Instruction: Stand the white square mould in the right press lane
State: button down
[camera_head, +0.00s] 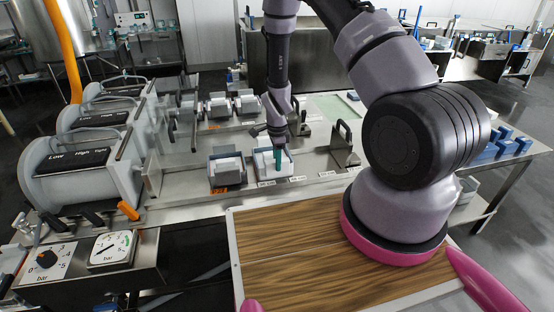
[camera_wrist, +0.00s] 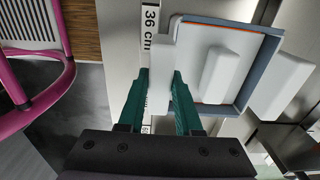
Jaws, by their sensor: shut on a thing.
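The white square mould (camera_head: 264,162), with a blue-grey rim, stands in the nearest press lane (camera_head: 315,160). In the wrist view the mould (camera_wrist: 192,68) shows a white face, a raised white block and a blue-grey rim with an orange line inside. My gripper (camera_head: 279,158) is at the mould's near side, pointing down. In the wrist view the green fingers of my gripper (camera_wrist: 160,88) are shut on a white lug at the mould's edge. Whether the mould's underside touches the lane floor is hidden.
Another white mould with a dark rim (camera_head: 226,170) stands just left in the same lane. Three grey press cylinders (camera_head: 80,170) stand at the left. An upright metal bracket (camera_head: 345,148) is to the right. More moulds (camera_head: 218,106) stand in the lane behind. Distance labels (camera_wrist: 150,20) line the lane edge.

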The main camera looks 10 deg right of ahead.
jog(key=shift+w, duration=0.1)
jog(key=c, duration=0.5)
grip_release()
jog(key=shift+r, duration=0.1)
notch_tip(320, 180, up, 21)
jog(key=shift+f, duration=0.15)
dwell(0.4)
